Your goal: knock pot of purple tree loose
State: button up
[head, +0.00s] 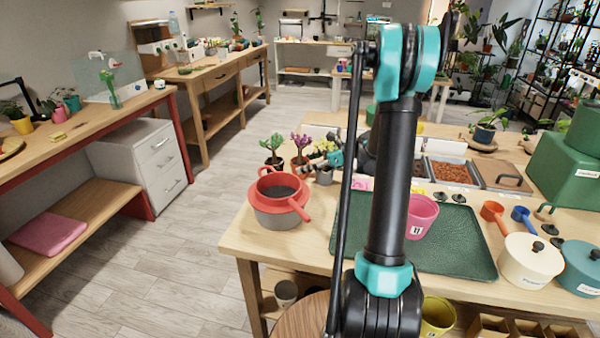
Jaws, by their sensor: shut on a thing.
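The purple tree (303,142) has a purple crown and stands upright in a small reddish-brown pot (298,161) near the table's far left corner. My gripper (308,167), black and teal, comes in from the right with its fingers at the right side of this pot. It is shut on the pot, as far as this small view shows. The fingertips are small and partly lost against the pots. My own arm covers the middle of the view.
A green plant (273,144) stands left of the purple tree, and a yellow-flowered plant (324,146) in a grey pot (324,177) right of it. A grey pot with a red rim (279,216) stands in front. A pink pot (421,214) stands on the green tray (455,262).

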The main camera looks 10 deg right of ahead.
jog(key=shift+f, duration=0.2)
jog(key=o, duration=1.2)
jog(key=shift+c, duration=0.2)
